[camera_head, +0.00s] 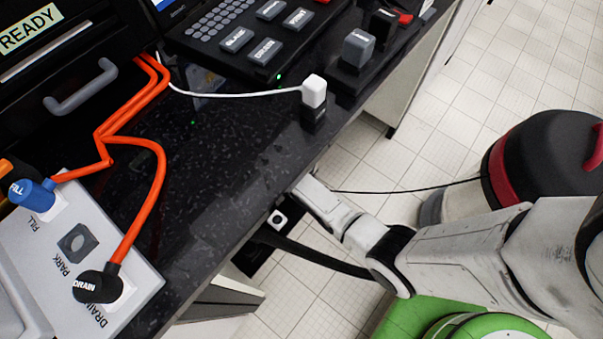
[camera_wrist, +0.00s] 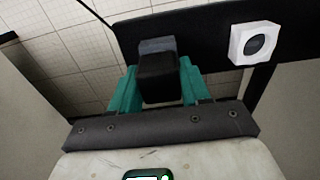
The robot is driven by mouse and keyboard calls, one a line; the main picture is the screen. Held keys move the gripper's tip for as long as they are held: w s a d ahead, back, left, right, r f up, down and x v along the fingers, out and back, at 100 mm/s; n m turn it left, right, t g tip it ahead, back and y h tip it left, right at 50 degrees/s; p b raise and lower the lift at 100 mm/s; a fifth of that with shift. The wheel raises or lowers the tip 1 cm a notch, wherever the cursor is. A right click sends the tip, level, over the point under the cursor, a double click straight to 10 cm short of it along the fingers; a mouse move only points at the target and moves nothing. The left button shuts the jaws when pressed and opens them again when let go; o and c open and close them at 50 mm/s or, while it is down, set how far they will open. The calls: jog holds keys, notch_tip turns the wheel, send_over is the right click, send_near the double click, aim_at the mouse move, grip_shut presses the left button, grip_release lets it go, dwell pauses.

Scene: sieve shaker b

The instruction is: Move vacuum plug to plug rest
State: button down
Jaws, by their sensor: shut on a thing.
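My gripper (camera_wrist: 159,84) has its teal fingers shut on a black block-shaped plug, which I take as the vacuum plug (camera_wrist: 158,77). A dark grey block (camera_wrist: 157,46), possibly the plug rest, shows just behind the plug against a black panel (camera_wrist: 205,36). I cannot tell whether plug and block touch. A white socket (camera_wrist: 254,43) with a dark round opening sits on the panel to the right, apart from the plug. In the head view my gripper (camera_head: 302,188) is at the table's front edge, its fingertips and the plug hidden. The white socket (camera_head: 278,220) shows below that edge.
A red and black vacuum cleaner (camera_head: 540,160) stands on the floor at right, with a thin black cable (camera_head: 410,190) running toward my gripper. The dark tabletop (camera_head: 215,170) holds a white plug (camera_head: 313,91), a keypad and a grey FILL/PARK/DRAIN panel (camera_head: 130,290).

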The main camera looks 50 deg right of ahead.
jog(key=shift+f+b, duration=0.35)
jog(key=shift+f, duration=0.15)
jog(key=shift+c, duration=2.3)
grip_release()
jog(key=shift+r, duration=0.15)
notch_tip(320, 180, up, 11)
jog(key=p, duration=0.3)
jog(key=shift+f, duration=0.2)
